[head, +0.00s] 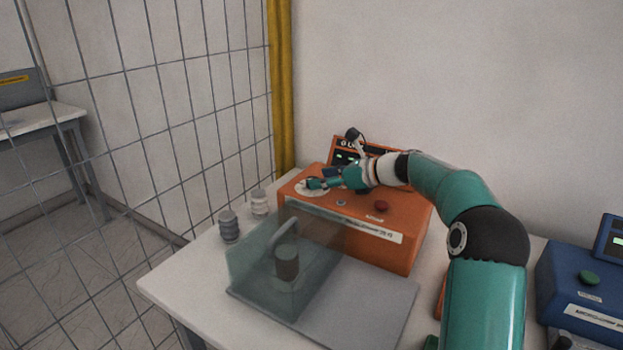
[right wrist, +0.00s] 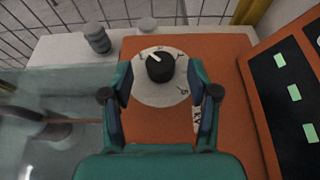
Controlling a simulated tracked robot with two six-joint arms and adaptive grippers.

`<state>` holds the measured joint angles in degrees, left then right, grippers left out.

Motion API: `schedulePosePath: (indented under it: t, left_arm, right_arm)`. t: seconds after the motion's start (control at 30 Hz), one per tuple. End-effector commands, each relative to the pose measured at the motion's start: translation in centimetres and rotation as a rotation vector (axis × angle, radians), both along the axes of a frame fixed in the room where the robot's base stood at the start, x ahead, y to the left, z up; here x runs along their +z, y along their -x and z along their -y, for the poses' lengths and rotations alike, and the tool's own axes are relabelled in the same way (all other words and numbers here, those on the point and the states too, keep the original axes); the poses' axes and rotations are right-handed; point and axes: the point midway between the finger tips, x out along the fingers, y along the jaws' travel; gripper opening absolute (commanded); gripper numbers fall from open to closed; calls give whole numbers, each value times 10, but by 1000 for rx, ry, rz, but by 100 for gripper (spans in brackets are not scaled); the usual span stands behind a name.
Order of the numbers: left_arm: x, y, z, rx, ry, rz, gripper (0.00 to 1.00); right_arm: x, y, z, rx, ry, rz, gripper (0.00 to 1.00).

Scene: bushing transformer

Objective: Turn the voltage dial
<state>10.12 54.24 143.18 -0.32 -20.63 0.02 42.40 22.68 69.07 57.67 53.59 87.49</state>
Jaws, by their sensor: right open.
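The voltage dial (right wrist: 160,68) is a black knob with a white pointer mark on a round white scale plate, on top of the orange tester (head: 347,215). In the right wrist view its pointer is turned to the upper left. My right gripper (right wrist: 160,95) is open and empty, with its two fingers on either side of the scale plate and the knob just beyond the fingertips. In the head view the right gripper (head: 316,184) is over the left part of the tester and largely hides the knob. My left gripper is not in view.
A clear cover (head: 260,255) stands on a grey plate (head: 375,310) in front of the tester. Grey ribbed bushings (head: 229,226) stand left of it. The tester's display panel (right wrist: 295,90) rises behind. A blue device (head: 580,290) is at right. A wire mesh fence (head: 160,100) stands left.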

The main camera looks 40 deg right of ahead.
Motion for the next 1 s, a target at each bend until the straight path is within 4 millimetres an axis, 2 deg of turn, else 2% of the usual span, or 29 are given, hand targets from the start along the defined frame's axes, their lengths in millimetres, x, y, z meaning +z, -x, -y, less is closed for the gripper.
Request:
schedulePosePath:
  t: [0.1,0.23,0.63,1.0]
  left_arm:
    - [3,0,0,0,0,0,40]
    - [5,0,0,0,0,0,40]
    - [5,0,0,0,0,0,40]
    - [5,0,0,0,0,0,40]
  right_arm:
    - [-6,-17,-5,1,-1,0,60]
    - [-11,-27,-8,0,0,1,60]
    - [-14,-32,-8,-3,0,0,60]
    - [-14,-32,-8,-3,0,0,0]
